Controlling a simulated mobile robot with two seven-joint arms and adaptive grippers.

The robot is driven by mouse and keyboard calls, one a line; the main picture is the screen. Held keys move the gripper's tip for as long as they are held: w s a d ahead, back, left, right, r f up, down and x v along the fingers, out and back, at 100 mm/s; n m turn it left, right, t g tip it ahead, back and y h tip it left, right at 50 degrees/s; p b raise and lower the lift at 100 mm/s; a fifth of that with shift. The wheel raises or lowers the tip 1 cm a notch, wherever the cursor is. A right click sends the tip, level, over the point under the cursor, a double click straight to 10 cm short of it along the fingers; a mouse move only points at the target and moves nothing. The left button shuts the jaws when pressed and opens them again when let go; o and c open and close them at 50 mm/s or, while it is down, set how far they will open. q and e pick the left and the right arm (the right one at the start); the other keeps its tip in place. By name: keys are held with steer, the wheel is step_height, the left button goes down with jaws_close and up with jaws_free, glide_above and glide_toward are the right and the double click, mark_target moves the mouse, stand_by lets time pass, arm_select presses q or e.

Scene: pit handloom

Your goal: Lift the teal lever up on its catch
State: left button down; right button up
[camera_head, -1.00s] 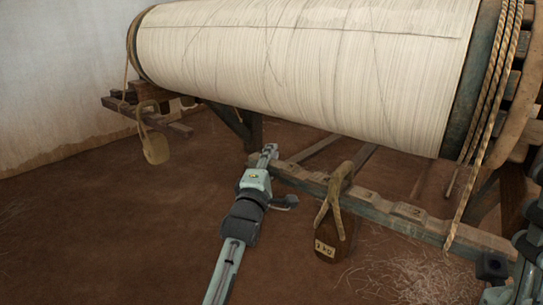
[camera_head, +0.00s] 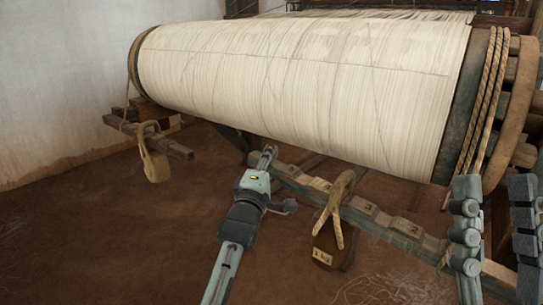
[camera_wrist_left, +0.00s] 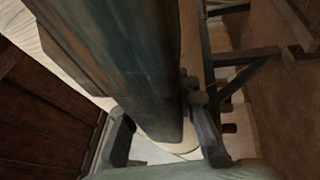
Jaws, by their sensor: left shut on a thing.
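The teal lever (camera_head: 405,228) is a long worn beam with notches on top, running below the warp roller from upper left to lower right in the head view. My left gripper (camera_head: 269,156) is shut on its far left end. In the left wrist view the lever (camera_wrist_left: 135,65) passes between the fingers (camera_wrist_left: 162,140). My right gripper (camera_head: 495,190) stands at the right edge with its two fingers upright and apart, near the lever's right end. I cannot make out the catch.
A weight (camera_head: 329,247) hangs by a rope loop from the lever. A second weight (camera_head: 156,166) hangs from a dark beam (camera_head: 150,138) at left. The white warp roller (camera_head: 300,80) fills the space above. The floor at lower left is clear.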

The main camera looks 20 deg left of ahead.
arm_select(q)
steer(key=c, duration=1.2)
jaws_free()
steer(key=shift+f, duration=0.5)
steer(key=v, duration=1.2)
steer(key=shift+s+r, duration=0.1)
steer(key=shift+r, duration=0.15)
